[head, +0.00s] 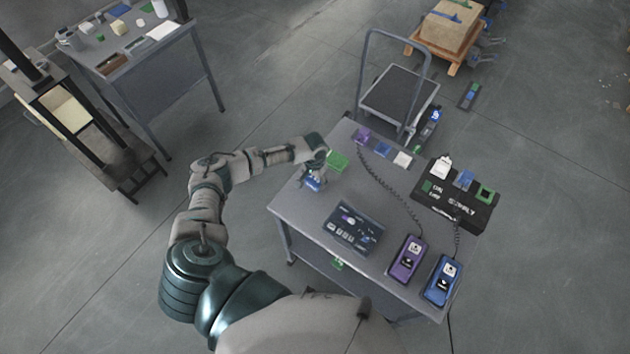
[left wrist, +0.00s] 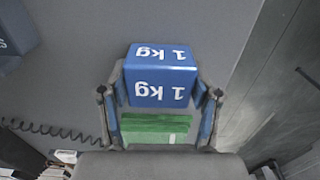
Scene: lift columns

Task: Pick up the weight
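The weight is a blue block marked "1 kg" (left wrist: 161,88), seen in the left wrist view between the two fingers of my left gripper (left wrist: 160,95). A fingertip lies close against each side, with no clear gap, but I cannot tell whether they press on it. In the head view my left gripper (head: 315,172) is over the far left part of the grey table (head: 300,215), with the blue weight (head: 313,184) under it, partly hidden. I cannot tell whether the weight touches the table. My right gripper is not in view.
A green block (head: 338,160) lies right beside the gripper. A dark panel (head: 352,228), purple (head: 407,259) and blue (head: 442,280) handheld devices and a black case (head: 455,205) are to the right. A cart (head: 398,95) stands behind the table.

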